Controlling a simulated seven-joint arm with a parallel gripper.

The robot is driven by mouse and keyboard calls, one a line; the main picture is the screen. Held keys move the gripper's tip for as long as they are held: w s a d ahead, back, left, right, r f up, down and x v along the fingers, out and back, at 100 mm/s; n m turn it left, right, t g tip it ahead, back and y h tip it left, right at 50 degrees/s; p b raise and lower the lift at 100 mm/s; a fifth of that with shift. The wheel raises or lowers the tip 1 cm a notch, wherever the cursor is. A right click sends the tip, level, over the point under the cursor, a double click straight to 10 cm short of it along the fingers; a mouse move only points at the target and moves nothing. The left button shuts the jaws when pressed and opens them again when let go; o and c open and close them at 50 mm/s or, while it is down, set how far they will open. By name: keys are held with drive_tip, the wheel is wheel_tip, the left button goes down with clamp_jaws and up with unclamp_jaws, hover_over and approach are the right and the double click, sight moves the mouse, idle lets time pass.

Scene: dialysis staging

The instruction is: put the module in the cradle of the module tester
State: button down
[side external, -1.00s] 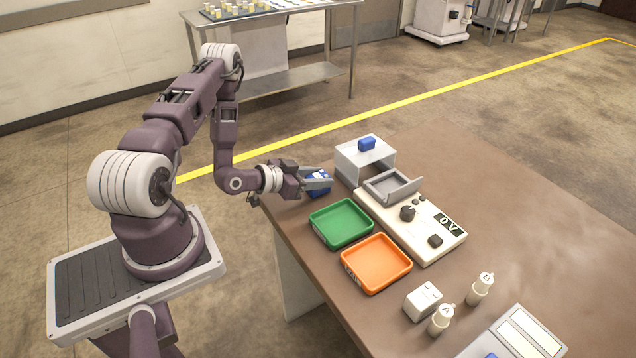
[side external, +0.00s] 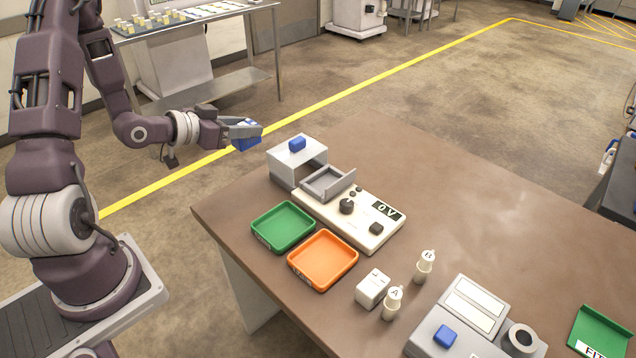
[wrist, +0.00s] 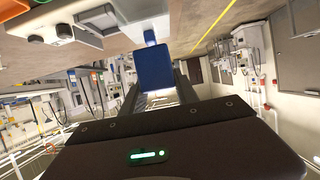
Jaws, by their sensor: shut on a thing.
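My gripper (side external: 246,131) is shut on the module, a blue block (side external: 247,143) with a pale patch. It is held in the air, left of the module tester. In the wrist view the module (wrist: 153,68) sits between the fingers. The module tester (side external: 367,222) is a cream panel on the table with a dark knob and a display reading 0 V. Its cradle (side external: 322,184) is a grey open tray with a raised plate on its right side. No object shows in the cradle.
A grey box (side external: 285,168) with a blue block (side external: 297,144) on top stands behind the cradle, close to my gripper. Green (side external: 283,240) and orange (side external: 321,283) trays lie in front of the tester. A white box (side external: 372,288) and bottles A and B stand nearer.

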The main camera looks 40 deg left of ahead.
drive_tip(key=shift+r, duration=0.8)
drive_tip(key=w+d, duration=1.2)
drive_tip(key=w, duration=0.2)
wheel_tip(320, 180, down, 15)
drive_tip(key=shift+f, duration=0.1)
drive_tip(key=c, duration=1.2)
unclamp_jaws()
drive_tip(key=shift+f, duration=0.1)
